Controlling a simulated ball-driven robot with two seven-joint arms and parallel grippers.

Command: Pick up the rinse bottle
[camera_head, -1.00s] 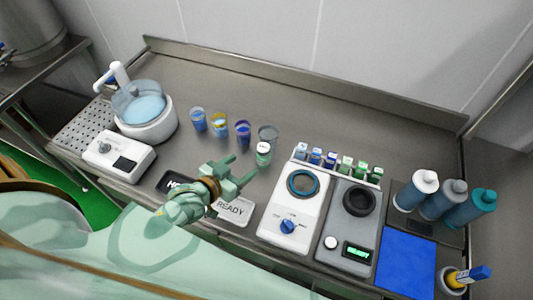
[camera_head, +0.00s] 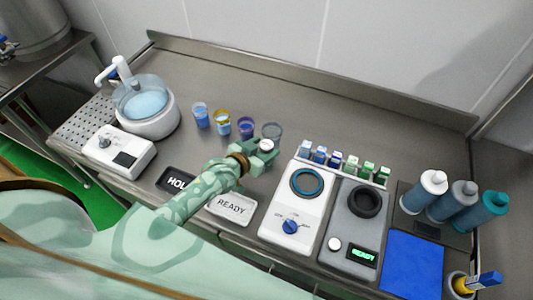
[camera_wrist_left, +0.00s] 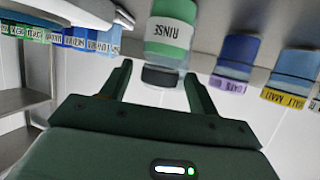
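The rinse bottle (camera_head: 266,145) stands on the steel counter at the right end of a row of cups. In the left wrist view, which looks upside down, the rinse bottle (camera_wrist_left: 168,40) shows a green and white RINSE label and a dark end. My left gripper (camera_head: 258,153) is at the bottle's near side in the head view. In the wrist view my left gripper (camera_wrist_left: 160,80) is open, with the dark end between its fingertips and gaps at both sides. The head view partly hides the bottle behind the fingers. My right gripper is not in view.
Several cups, such as the purple-rimmed cup (camera_head: 246,127), stand close left of the bottle. A white device (camera_head: 295,205) and a rack of small vials (camera_head: 340,160) stand to the right. HOLD (camera_head: 178,181) and READY (camera_head: 231,206) plates lie nearer. The counter behind is clear.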

